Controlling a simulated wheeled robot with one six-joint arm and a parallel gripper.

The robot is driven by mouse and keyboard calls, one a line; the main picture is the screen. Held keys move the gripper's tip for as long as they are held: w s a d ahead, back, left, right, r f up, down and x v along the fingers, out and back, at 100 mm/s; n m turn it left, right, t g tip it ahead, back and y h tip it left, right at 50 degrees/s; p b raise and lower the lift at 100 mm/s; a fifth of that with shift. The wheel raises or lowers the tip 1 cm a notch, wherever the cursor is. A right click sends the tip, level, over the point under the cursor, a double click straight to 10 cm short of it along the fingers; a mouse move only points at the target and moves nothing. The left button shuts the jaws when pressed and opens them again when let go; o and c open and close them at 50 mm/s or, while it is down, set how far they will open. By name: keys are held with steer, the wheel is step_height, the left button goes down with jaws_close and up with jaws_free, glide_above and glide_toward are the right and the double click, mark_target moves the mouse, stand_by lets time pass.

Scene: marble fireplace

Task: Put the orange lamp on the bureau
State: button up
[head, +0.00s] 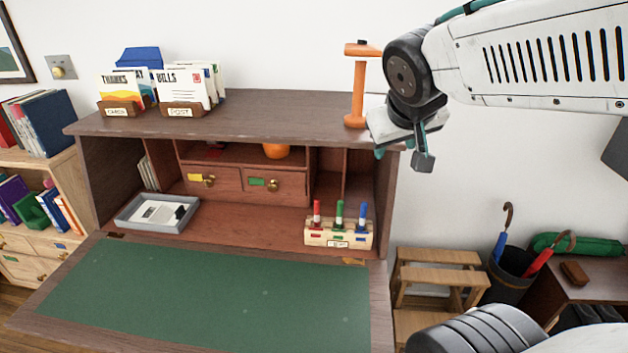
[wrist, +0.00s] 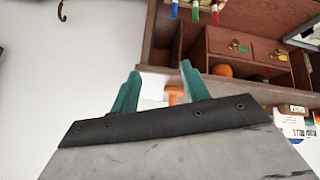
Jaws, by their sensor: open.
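The orange lamp (head: 357,92) stands upright on the top of the dark wooden bureau (head: 260,112), near its right end. It has a round base, a thin post and a flat head. My gripper (head: 402,160) is open, just right of the lamp's base and near the bureau's right edge. In the wrist view, my gripper's teal fingers (wrist: 160,72) are apart, and part of the orange lamp (wrist: 175,95) shows between and beyond them. The wrist's own body hides the rest of it. I cannot tell whether a finger touches the lamp.
Letter holders (head: 183,108) stand at the bureau top's left. An orange round object (head: 276,151) sits in a compartment. A pen stand (head: 338,235) and grey tray (head: 157,213) lie inside, behind the green writing flap (head: 200,295). A step stool (head: 437,275) and umbrella bin (head: 508,277) stand right.

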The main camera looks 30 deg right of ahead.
steer(key=s+a+f+n+g+y, duration=0.2)
steer(key=s+a+f+g+y, duration=0.2)
steer(key=s+a, duration=0.7)
steer(key=shift+s+f+g, duration=0.3)
steer(key=shift+s+g, duration=0.1)
steer(key=shift+s, duration=0.2)
